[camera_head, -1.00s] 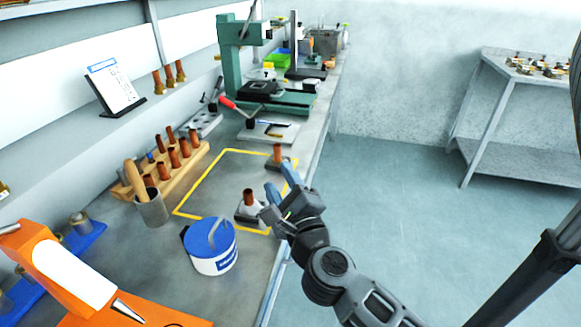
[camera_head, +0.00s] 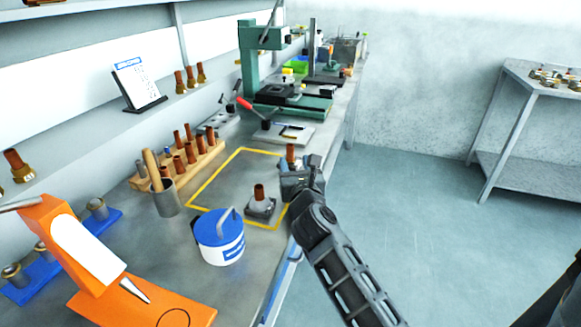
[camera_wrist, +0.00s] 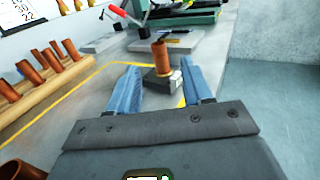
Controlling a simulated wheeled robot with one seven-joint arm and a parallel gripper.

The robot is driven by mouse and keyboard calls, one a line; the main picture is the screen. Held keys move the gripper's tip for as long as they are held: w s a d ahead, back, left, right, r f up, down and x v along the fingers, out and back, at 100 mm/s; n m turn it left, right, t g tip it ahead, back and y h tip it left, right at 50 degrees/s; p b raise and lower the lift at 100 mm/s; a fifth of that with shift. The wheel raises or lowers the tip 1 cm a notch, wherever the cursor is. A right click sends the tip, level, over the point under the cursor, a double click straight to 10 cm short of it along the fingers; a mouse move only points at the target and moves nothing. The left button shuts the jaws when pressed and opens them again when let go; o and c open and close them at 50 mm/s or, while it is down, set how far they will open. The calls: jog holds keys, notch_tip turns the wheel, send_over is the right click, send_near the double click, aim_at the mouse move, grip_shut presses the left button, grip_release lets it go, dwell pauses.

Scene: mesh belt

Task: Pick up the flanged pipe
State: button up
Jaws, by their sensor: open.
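Two copper-brown pipes stand upright on square grey bases inside the yellow outline. The near one (camera_head: 260,192) is left of my gripper (camera_head: 294,172). The far one (camera_head: 290,152) stands just beyond my gripper, its base mostly hidden in the head view. In the wrist view a copper pipe (camera_wrist: 161,57) on a dark base (camera_wrist: 160,83) stands ahead, between the lines of my two blue fingers. My gripper (camera_wrist: 162,78) is open and empty, with the fingers apart on either side and short of the pipe. I cannot tell which pipe the task means.
A white tub with a blue lid (camera_head: 219,238) stands front left of the near pipe. A wooden rack (camera_head: 205,157) of copper pipes and a grey cup (camera_head: 166,199) with wooden handles stand left. A green press (camera_head: 250,60) is behind. The bench's right edge is beside my arm.

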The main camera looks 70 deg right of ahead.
aim_at(291, 152)
jog(key=shift+p+x, duration=0.35)
jog(key=shift+x, duration=3.45)
jog(key=shift+f, duration=0.15)
jog(key=shift+c, duration=0.2)
grip_shut()
